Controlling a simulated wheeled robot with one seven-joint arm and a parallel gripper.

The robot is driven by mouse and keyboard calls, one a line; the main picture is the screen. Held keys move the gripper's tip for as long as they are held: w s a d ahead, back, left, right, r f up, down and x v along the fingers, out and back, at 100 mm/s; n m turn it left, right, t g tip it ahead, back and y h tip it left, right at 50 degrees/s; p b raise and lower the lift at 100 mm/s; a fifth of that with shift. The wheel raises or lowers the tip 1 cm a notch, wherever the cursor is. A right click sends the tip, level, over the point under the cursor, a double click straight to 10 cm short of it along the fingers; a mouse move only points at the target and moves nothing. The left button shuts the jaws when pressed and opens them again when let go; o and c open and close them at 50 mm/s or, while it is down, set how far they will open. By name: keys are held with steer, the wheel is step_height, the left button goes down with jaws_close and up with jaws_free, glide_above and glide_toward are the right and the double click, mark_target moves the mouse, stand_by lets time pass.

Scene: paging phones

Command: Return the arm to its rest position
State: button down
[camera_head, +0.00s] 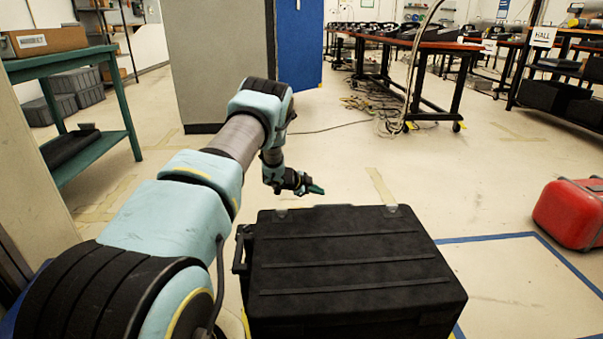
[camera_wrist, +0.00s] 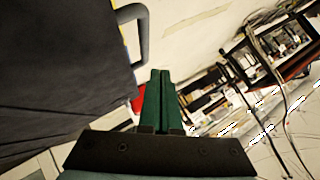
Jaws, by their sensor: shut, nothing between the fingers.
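My gripper (camera_head: 314,189) is at the end of my arm, which reaches forward from the lower left in the head view. It is above the floor, near the back left edge of a black case (camera_head: 345,262). In the wrist view, the two green fingers of my gripper (camera_wrist: 160,75) are together with nothing between them. The dark surface of the case (camera_wrist: 60,70) fills the left side of the wrist view, with a grey handle next to it. I cannot tell the exact gap between gripper and case.
A red case (camera_head: 571,212) lies on the floor at the right, by blue tape lines. A green shelf table (camera_head: 126,107) is at the left. A grey cabinet (camera_head: 215,60) stands behind my arm. Tables with equipment (camera_head: 420,45) and loose cables are at the back.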

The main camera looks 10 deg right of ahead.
steer(key=w+a+r+n+t+y, duration=0.35)
steer(key=a+r+n, duration=0.25)
steer(key=a+r, duration=0.4)
steer(key=s+a+r+n+y, duration=0.4)
steer(key=s+a+r+n, duration=0.25)
steer(key=a+r, duration=0.3)
steer(key=s+a+r+n+g+y, duration=0.1)
steer(key=s+a+r+n+g, duration=0.2)
steer(key=s, duration=0.8)
steer(key=s+a+n+g, duration=0.1)
steer(key=s+a+n, duration=0.25)
steer(key=s, duration=0.85)
steer(key=s+a+r+n+g+y, duration=0.15)
steer(key=s+a, duration=0.25)
steer(key=s, duration=0.7)
steer(key=w+p+v, duration=0.2)
steer(key=p+v, duration=1)
steer(key=w+r+p+v, duration=0.1)
steer(key=w+p+v, duration=0.2)
steer(key=p+v, duration=0.9)
steer(key=w+p+v, duration=0.2)
steer(key=p+v, duration=1)
steer(key=shift+a+r+g+p, duration=0.3)
steer(key=shift+a+r+g, duration=0.05)
steer(key=shift+a+g, duration=0.1)
steer(key=shift+s, duration=0.1)
